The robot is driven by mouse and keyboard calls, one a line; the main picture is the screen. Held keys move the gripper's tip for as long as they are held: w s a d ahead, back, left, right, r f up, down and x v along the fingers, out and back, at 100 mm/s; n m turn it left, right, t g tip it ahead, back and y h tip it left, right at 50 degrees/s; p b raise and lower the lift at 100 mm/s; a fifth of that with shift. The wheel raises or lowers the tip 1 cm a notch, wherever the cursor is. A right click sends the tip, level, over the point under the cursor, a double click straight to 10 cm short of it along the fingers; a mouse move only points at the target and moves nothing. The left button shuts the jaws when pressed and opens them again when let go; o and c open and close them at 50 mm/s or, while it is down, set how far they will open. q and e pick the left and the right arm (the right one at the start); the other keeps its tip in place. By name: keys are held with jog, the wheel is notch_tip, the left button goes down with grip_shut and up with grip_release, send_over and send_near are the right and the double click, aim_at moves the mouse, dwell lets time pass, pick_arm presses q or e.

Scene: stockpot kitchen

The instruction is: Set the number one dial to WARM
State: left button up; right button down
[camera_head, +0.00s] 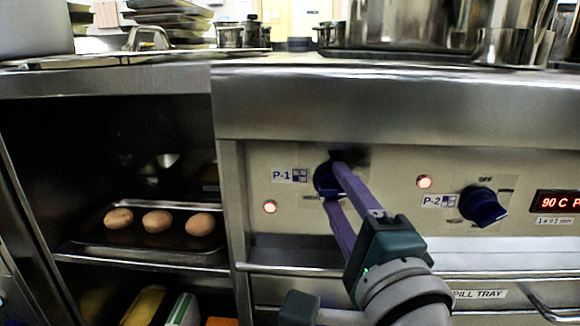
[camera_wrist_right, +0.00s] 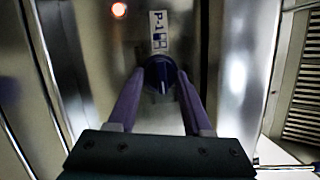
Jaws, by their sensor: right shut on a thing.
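The number one dial, a dark blue knob (camera_head: 322,180) beside the P-1 label (camera_head: 289,175), sits on the steel control panel. My right gripper (camera_head: 334,182) is shut on it, with one purple finger on each side. In the right wrist view the dial (camera_wrist_right: 160,74) lies between the fingertips (camera_wrist_right: 161,78), and its grip ridge runs up and down the picture. The fingers hide part of the dial and its printed settings, so I cannot read where it points. My left gripper is not in view.
A second blue dial (camera_head: 483,205) by the P-2 label and a red display (camera_head: 558,202) are to the right. Red lamps glow near both dials. A spill tray handle (camera_head: 548,306) sticks out below.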

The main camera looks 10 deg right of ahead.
jog(key=n+p, duration=0.2)
jog(key=n+g+p, duration=0.1)
jog(key=p, duration=0.1)
jog(key=shift+r+n, duration=0.4)
jog(key=shift+n+p, duration=0.8)
jog(key=shift+p, duration=0.3)
jog(key=shift+f+n+g+p, duration=0.15)
jog(key=shift+n+g+p, duration=0.25)
jog(key=shift+n+p, duration=0.2)
jog(key=shift+c, duration=1.6)
grip_release()
